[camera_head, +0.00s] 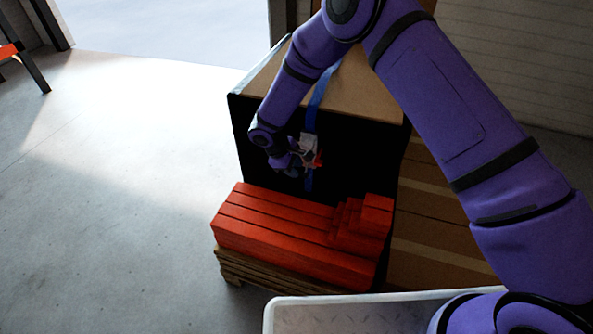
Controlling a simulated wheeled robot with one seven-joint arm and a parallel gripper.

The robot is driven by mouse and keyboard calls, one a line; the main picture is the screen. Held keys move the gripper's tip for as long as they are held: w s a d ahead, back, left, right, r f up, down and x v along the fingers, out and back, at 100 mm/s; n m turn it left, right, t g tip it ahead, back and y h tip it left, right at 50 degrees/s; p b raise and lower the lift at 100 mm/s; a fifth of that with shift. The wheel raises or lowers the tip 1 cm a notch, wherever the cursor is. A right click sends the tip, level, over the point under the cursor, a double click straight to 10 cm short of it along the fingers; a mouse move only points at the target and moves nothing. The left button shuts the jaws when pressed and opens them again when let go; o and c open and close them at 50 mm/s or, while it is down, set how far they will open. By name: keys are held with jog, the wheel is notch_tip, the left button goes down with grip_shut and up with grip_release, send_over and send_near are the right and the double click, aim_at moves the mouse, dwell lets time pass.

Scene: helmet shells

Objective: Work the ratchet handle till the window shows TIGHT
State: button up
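A blue strap (316,98) runs over the top of a large box (358,88) with a cardboard top and a dark front side, then down that front. A small ratchet (308,143) with pale metal and red parts sits on the strap against the dark front. My gripper (297,158) is at the ratchet, close to or touching its left side. My wrist covers part of it. The fingers are too small and dark to tell whether they are open or shut on the handle. I cannot make out the window or any word on it.
Red beams (290,232) lie stacked on a wooden pallet (262,279) in front of the box. Cardboard boxes (430,225) stand on the right. A white-rimmed tray (330,300) is at the bottom. Concrete floor (110,210) on the left is clear.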

jog(key=shift+x, duration=0.95)
grip_shut()
